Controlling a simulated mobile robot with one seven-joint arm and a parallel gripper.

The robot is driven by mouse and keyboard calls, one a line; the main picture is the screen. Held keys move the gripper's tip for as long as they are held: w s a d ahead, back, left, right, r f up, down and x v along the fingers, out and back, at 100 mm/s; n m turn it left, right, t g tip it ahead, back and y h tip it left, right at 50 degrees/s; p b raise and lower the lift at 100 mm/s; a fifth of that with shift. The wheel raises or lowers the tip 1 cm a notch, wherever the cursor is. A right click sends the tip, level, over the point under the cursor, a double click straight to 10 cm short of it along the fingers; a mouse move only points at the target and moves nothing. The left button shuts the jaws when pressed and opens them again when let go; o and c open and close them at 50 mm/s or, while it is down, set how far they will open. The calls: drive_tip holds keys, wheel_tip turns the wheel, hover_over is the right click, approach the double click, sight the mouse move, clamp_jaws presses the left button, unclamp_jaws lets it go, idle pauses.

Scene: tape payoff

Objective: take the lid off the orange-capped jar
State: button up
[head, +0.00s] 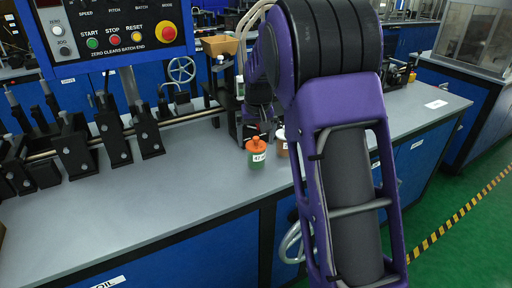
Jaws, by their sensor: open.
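The orange-capped jar (257,160) stands upright on the grey bench top, left of my arm. It has a green body and a white label with dark marks too small to read. Its orange lid (256,145) is on top, with a small raised knob. My gripper (258,128) is small and dark in this view, just above and behind the lid. It is open, with no object seen in it. I cannot tell whether its fingers touch the lid. A brown container with a white lid (281,134) stands close to the jar's right, partly hidden by my arm.
A rail with several black clamp blocks (108,135) runs along the bench at left. A control panel (112,28) hangs above it. The bench front left of the jar (130,205) is clear.

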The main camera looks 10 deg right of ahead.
sight(257, 137)
drive_tip(key=c, duration=1.2)
wheel_tip(257, 137, up, 10)
drive_tip(key=shift+f+p, duration=0.1)
drive_tip(key=shift+p, duration=0.95)
drive_tip(key=shift+d, duration=0.1)
